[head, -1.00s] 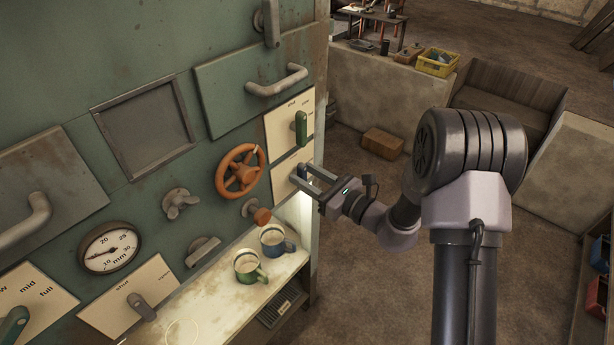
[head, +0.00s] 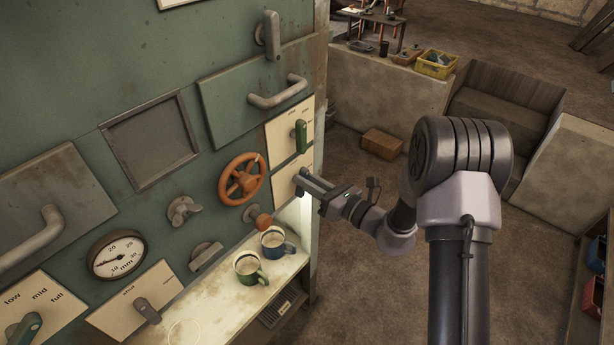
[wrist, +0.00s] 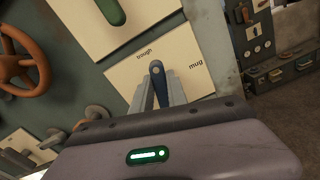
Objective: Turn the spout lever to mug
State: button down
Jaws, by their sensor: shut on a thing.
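The spout lever (wrist: 157,82) is a dark blue handle on a cream plate (wrist: 122,82) marked "trough" and "mug" in the wrist view. Its tip points up, closer to the word "trough" than to "mug", which stands to the right. My gripper (wrist: 163,100) is shut on the lever, with a finger on either side of it. In the head view my gripper (head: 303,183) is at the lower right of the green panel, and the lever is mostly hidden by the fingers.
A green lever (head: 300,136) sits on the plate just above. An orange handwheel (head: 241,179) and an orange knob (head: 260,219) are to the left. A green mug (head: 248,267) and a blue mug (head: 275,243) stand on the shelf below.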

jog(key=shift+w+d+f+m+p, duration=0.1)
jog(key=shift+f+m+p, duration=0.15)
jog(key=shift+m+p, duration=1.65)
jog(key=shift+w+d+f+m+p, duration=0.15)
jog(key=shift+m+p, duration=0.7)
jog(key=shift+m, duration=2.2)
jog(key=shift+w+d+f+m+p, duration=0.1)
jog(key=shift+f+m+p, duration=0.2)
jog(key=shift+m+p, duration=1.6)
jog(key=shift+m+b, duration=0.55)
jog(key=shift+m, duration=0.1)
jog(key=c, duration=1.3)
grip_release()
jog(key=v, duration=1.7)
jog(key=shift+s+d+p, duration=0.15)
jog(key=shift+s+p, duration=0.05)
jog(key=shift+p, duration=0.15)
